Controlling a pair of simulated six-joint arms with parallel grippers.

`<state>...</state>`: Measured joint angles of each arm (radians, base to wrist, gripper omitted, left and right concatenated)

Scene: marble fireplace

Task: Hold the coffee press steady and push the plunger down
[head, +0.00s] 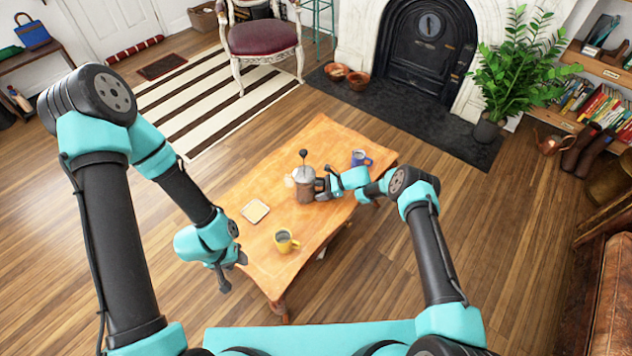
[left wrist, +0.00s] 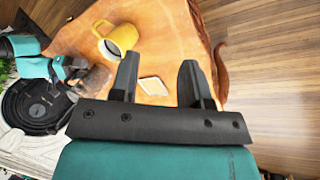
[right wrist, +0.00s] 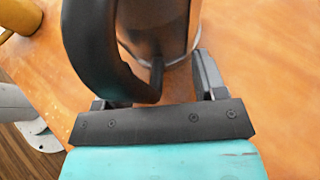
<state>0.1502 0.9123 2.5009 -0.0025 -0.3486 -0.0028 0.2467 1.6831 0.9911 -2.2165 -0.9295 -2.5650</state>
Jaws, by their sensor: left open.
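The coffee press (head: 306,186) stands upright on the wooden table, its plunger knob (head: 304,153) raised above the lid. My right gripper (head: 325,188) is low at its handle side. In the right wrist view, the black handle (right wrist: 90,45) arches over the left finger, hiding much of it. The right fingertip is close beside the body (right wrist: 160,25); contact and grip are unclear. My left gripper (head: 232,272) is open and empty, in front of the table's left edge, well away from the press. In the left wrist view its fingers (left wrist: 158,80) are apart with nothing between them.
A yellow mug (head: 285,242) stands at the table's near side. A small pale square tile (head: 255,211) lies left of the press, and a blue mug (head: 360,159) stands behind it to the right. The table top (head: 250,250) is otherwise mostly clear.

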